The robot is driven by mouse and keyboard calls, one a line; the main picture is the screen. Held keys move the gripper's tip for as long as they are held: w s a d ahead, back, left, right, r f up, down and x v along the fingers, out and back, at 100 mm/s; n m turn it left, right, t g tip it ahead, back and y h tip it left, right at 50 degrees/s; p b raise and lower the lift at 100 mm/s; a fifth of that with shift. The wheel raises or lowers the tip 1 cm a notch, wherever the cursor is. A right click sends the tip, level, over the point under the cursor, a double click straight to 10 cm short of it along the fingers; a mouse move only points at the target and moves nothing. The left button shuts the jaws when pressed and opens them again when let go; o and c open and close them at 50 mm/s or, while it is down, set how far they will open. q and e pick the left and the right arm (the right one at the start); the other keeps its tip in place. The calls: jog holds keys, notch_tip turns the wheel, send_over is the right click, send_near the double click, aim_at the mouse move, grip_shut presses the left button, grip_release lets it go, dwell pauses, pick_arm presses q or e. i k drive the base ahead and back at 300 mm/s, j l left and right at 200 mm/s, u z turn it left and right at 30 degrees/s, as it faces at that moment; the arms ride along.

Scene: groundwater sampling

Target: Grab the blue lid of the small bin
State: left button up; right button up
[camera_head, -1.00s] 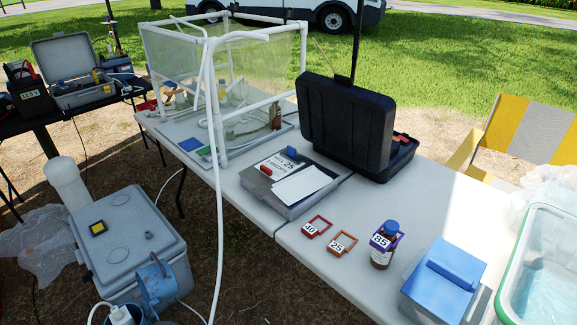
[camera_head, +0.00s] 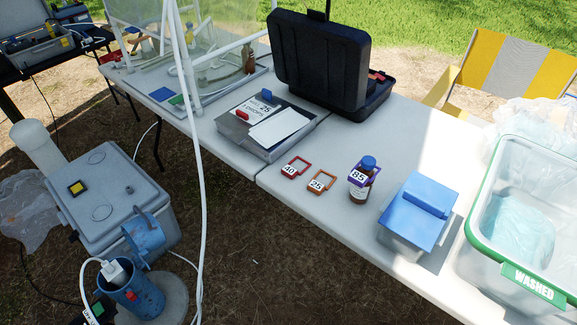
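The small bin (camera_head: 402,241) stands on the white table, right of the middle. It is a grey box with a blue lid (camera_head: 408,212) on top, and the lid has a raised blue bar across it. The lid appears to sit closed on the bin. Neither of my grippers shows in the head view, so nothing is seen touching the lid.
A brown bottle tagged 85 (camera_head: 361,183) stands just left of the bin. Tags 40 (camera_head: 294,167) and 25 (camera_head: 320,182) lie left. A black case (camera_head: 320,62) stands open behind.

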aim_at(420, 212)
jog(key=z, duration=1.2)
